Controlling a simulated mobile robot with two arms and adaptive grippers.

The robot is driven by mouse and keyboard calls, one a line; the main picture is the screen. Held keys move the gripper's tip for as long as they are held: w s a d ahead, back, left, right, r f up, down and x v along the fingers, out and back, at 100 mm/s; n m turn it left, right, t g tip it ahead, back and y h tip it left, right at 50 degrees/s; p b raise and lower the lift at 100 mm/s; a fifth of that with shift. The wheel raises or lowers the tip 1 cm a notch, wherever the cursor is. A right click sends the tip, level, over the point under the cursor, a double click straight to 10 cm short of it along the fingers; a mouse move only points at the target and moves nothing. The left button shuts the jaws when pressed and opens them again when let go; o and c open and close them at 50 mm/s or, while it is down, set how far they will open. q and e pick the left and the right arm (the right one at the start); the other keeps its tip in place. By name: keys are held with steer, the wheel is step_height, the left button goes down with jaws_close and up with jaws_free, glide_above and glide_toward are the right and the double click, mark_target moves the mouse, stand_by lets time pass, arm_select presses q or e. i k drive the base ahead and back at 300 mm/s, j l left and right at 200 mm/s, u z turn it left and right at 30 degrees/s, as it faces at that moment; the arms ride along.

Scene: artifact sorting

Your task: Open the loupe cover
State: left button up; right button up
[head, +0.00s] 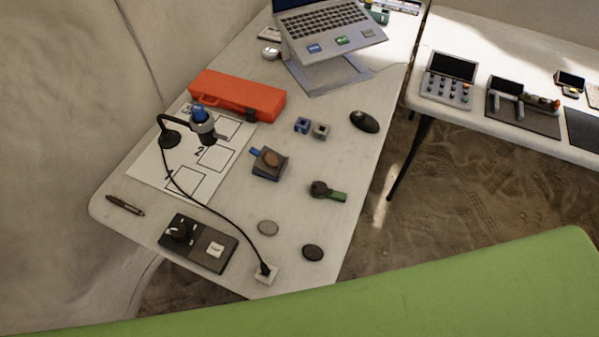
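A small dark round-headed tool with a green handle (328,191), which looks like the loupe, lies on the right part of the white table (345,135). Its dark head (318,188) is to the left and the green part points right. The head looks covered, with no clear lens showing, but it is too small to be sure. Neither of my grippers is in view.
A lamp (201,124), red case (237,94) and control box (198,243) stand left.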

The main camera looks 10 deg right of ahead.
mark_target(319, 188)
steer(key=k+l+u, duration=0.25)
steer(key=l+u, duration=0.15)
steer(key=k+l+u, duration=0.45)
steer(key=i+l, duration=0.05)
steer(key=i, duration=0.05)
